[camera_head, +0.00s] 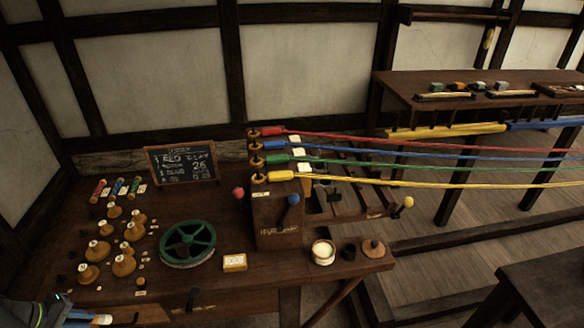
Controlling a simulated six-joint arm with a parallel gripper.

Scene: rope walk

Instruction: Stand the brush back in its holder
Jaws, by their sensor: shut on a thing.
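My gripper (88,316) is at the bottom left corner, low by the front left of the workbench. It is shut on a small pale thing with an orange tint, which I take to be the brush (104,319). Most of it is hidden by the gripper and the picture's edge, so its tilt is unclear. A small dark cup (348,251) stands at the bench's front right, well apart from my gripper. It looks like the holder, but I cannot see inside it.
A white pot (323,252) and a wooden knobbed piece (373,249) flank the dark cup. Coloured ropes stretch right from the wooden block (278,217). A chalkboard (182,163) stands behind.

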